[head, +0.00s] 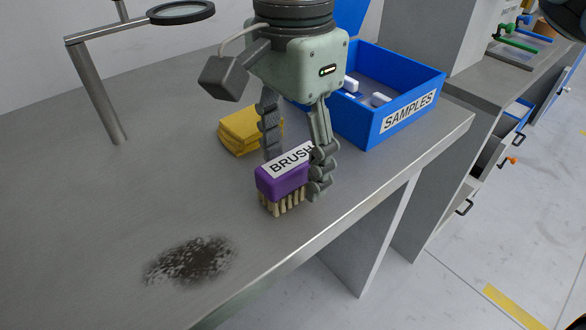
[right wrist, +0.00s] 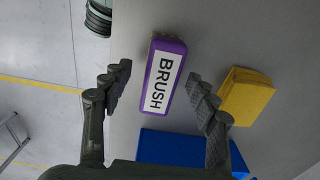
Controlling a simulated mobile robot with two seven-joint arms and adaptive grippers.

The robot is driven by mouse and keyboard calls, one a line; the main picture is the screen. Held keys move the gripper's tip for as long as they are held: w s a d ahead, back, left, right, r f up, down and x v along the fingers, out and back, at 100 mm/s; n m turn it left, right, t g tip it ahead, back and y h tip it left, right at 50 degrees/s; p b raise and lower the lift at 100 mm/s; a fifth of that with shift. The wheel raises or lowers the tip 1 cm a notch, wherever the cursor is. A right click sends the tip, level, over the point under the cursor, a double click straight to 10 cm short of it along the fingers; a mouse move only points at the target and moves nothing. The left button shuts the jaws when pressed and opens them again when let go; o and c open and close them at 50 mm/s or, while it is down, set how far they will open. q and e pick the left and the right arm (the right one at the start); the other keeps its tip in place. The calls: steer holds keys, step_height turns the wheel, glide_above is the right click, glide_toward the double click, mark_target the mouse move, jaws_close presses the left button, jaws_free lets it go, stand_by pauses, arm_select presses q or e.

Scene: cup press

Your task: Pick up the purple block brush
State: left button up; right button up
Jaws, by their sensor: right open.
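The purple block brush (head: 283,182) stands bristles down on the grey table, with a white BRUSH label on its top. It also shows in the right wrist view (right wrist: 164,78), lying lengthwise between the two fingers. My right gripper (head: 294,180) is open, pointing down over the brush with a finger on either side. In the right wrist view, the fingers (right wrist: 160,88) show gaps to the brush on both sides. Part of the brush is hidden behind a finger in the head view. My left gripper is not in view.
A folded yellow cloth (head: 240,132) lies just behind the brush. A blue SAMPLES box (head: 403,115) stands to the right. A dark smudge (head: 190,261) marks the table at front left. A magnifier stand (head: 97,95) stands at back left. The table's front edge (head: 350,218) is close.

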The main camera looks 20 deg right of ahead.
mark_target(292, 158)
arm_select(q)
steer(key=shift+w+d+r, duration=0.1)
arm_select(e)
steer(key=shift+f, duration=0.2)
steer(key=c, duration=1.2)
steer(key=shift+r, duration=0.1)
steer(key=shift+c, duration=0.2)
steer(key=shift+r, duration=0.55)
step_height(292, 158, up, 3)
steer(key=shift+f, duration=0.1)
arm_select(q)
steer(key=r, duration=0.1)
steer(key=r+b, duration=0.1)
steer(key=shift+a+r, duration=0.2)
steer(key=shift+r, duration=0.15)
arm_select(e)
steer(key=s+a+r, duration=0.5)
steer(key=a+r, duration=0.2)
steer(key=a, duration=0.3)
steer(key=shift+s+a, duration=0.15)
steer(key=shift+a, duration=0.1)
